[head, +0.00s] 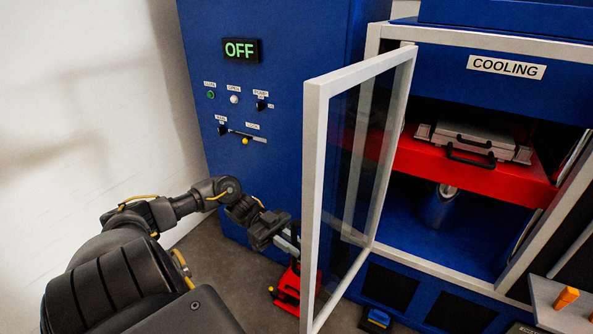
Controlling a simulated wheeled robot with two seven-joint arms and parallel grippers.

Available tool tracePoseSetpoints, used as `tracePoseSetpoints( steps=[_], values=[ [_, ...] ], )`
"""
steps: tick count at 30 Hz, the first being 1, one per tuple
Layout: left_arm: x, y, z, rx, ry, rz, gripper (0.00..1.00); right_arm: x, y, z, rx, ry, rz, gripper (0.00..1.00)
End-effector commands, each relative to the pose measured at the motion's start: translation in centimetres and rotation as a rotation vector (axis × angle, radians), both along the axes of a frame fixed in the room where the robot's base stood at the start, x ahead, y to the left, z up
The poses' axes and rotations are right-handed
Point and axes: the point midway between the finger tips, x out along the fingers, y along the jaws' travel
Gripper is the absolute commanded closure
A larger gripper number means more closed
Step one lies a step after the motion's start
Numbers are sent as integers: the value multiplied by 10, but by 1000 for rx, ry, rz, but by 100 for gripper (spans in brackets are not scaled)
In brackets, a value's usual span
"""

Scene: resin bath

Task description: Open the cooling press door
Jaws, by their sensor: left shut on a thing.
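The cooling press door (313,200), a light grey frame with a clear pane, stands swung out from the left side of the press opening. My left gripper (286,242) is at the left, outer side of the door, at its free edge, and is shut on it. The door's frame partly hides the fingertips, so the exact grip is hard to see. The cooling press (440,60) is blue with a "COOLING" label (506,66). My right gripper is not in view.
Inside the press, a red platen (415,160) carries a metal mould with black handles (470,146). A blue control cabinet (270,110) with an "OFF" display stands behind the door. A red device (287,290) is on the floor by the door. A shelf with an orange item (566,298) is at the right.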

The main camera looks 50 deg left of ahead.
Motion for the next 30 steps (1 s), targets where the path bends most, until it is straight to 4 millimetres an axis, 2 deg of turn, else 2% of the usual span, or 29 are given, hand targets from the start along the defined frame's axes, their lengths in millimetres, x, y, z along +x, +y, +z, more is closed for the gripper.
tracePoseSetpoints(
  steps=[3,4,8,16,20,30],
  values=[
    [2,1,2,0,-6,4,100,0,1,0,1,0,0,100],
    [2,1,2,0,-6,4,84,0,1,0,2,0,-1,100],
    [1,1,2,1,-5,3,68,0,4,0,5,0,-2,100],
    [0,2,0,0,-3,3,68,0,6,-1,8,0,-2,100],
    [-1,11,-3,4,0,4,68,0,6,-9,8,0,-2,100],
    [-8,78,-8,7,-1,4,68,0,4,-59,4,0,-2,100]
  ],
)
